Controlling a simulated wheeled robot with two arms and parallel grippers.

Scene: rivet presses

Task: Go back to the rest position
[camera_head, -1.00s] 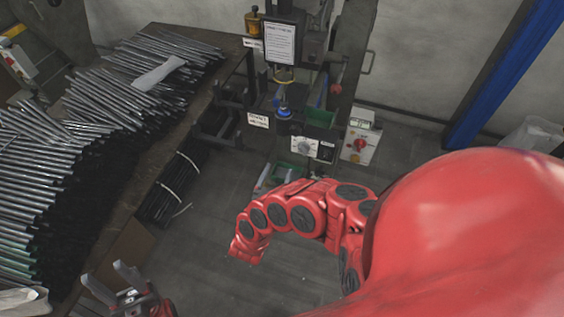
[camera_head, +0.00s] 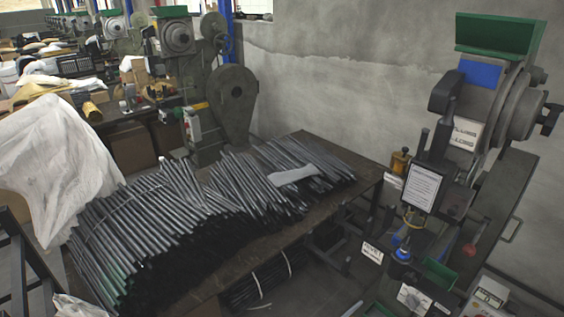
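Neither of my grippers and no part of my arms shows in the head view now. The rivet press (camera_head: 490,110) stands at the right, with a green tray on top and a white notice sheet (camera_head: 424,189) on its front. A table (camera_head: 290,233) holds a large pile of dark metal rods (camera_head: 160,215). A pale glove-like item (camera_head: 293,175) lies on top of the rods.
A second press (camera_head: 233,100) stands behind the table, against the grey wall. White sheeting (camera_head: 50,150) covers something at the left. A control box (camera_head: 487,297) is at the lower right.

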